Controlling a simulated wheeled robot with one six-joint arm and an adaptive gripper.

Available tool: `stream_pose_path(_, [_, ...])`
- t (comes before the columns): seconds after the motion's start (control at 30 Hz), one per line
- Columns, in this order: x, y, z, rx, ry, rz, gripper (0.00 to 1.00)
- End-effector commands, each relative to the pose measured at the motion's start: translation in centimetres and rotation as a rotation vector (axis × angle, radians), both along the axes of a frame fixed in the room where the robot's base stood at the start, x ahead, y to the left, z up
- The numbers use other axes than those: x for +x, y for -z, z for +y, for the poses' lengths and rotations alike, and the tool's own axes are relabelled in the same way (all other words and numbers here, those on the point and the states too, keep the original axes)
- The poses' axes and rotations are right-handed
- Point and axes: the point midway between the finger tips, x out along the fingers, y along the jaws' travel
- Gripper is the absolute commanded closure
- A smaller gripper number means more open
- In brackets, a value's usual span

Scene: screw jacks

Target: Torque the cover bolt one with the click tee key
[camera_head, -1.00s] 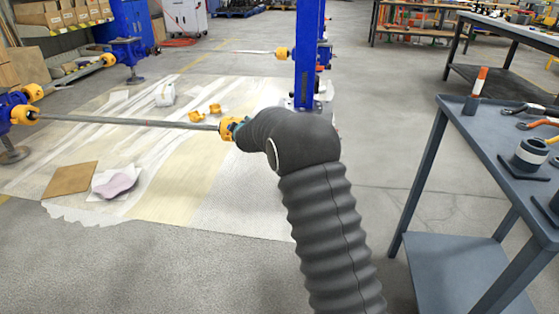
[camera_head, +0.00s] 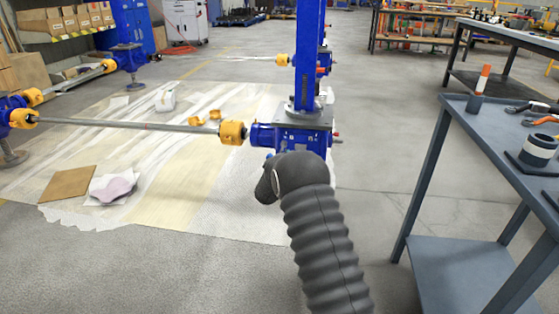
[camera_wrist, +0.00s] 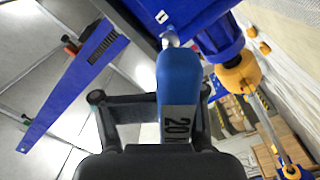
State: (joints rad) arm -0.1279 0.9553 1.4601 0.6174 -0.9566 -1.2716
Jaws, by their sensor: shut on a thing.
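The click tee key (camera_wrist: 178,85) shows in the wrist view as a blue body with a dark "20 N" marking. My gripper (camera_wrist: 150,97) is shut on it. The key's far end points at the blue jack housing (camera_wrist: 205,18), beside a white label "1" (camera_wrist: 161,16). A small silver piece shows at that end. I cannot tell whether it is cover bolt one or the key's tip, nor whether they touch. In the head view the blue screw jack (camera_head: 303,138) stands just beyond my arm, which hides my gripper and the key.
A yellow coupling (camera_head: 232,132) and a long shaft (camera_head: 130,124) run left from the jack. A grey tool cart (camera_head: 455,262) stands at the right, with an orange-and-white marker (camera_head: 481,82) on top. A brown board (camera_head: 68,183) lies on the floor sheet. Floor between jack and cart is clear.

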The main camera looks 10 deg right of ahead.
Motion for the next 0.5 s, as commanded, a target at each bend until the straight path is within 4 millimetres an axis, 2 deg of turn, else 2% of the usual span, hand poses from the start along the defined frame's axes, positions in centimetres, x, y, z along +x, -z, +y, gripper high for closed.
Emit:
stream_pose_path(0.23, [4.1,-0.1,-1.3,0.001,0.000,-0.003,1.00])
stream_pose_path(0.5, [4.0,-0.6,-0.9,-0.299,-0.001,0.099,1.00])
